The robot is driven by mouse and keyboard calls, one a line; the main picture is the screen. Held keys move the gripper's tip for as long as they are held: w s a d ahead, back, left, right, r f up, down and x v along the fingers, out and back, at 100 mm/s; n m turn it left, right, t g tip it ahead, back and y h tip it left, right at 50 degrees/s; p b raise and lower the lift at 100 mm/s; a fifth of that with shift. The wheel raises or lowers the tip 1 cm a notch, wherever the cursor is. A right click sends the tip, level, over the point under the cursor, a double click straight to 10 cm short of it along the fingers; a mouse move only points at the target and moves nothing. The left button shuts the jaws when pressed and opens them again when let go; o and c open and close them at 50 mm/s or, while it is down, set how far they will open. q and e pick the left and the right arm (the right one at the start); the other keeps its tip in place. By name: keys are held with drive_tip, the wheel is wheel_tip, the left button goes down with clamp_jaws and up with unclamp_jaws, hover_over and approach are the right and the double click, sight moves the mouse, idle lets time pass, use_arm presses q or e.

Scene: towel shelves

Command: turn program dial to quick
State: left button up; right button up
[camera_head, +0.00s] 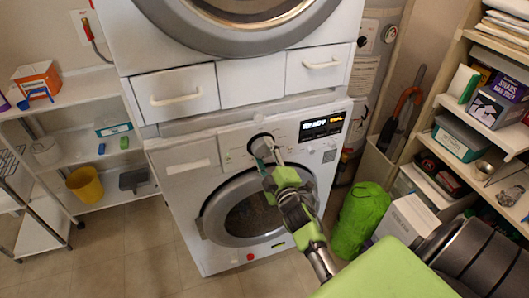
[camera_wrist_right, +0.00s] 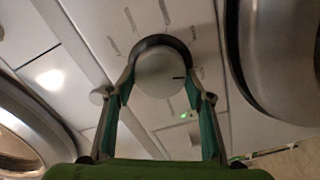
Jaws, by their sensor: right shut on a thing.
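The program dial (camera_wrist_right: 162,74) is a round light knob with a dark ring and a short dark mark near its right edge in the wrist view. Tick marks lie around it on the panel. My right gripper (camera_wrist_right: 160,90) has one finger on each side of the dial and is shut on it. In the head view the dial (camera_head: 261,146) sits on the lower washer's panel (camera_head: 232,148), with my right gripper (camera_head: 270,160) at it. The display (camera_head: 321,125) is lit; its text is too small to read surely. My left gripper is not in view.
A second machine (camera_head: 245,40) with two drawers is stacked above the washer. A green bag (camera_head: 358,220) stands on the floor to the right. Shelves with boxes (camera_head: 498,100) line the right; a yellow bin (camera_head: 85,185) sits on the left shelves.

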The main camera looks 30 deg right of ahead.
drive_tip(key=shift+m, duration=0.5)
drive_tip(key=o, duration=1.1)
drive_tip(key=shift+o, duration=0.2)
drive_tip(key=shift+s, duration=0.1)
drive_tip(key=v, duration=1.2)
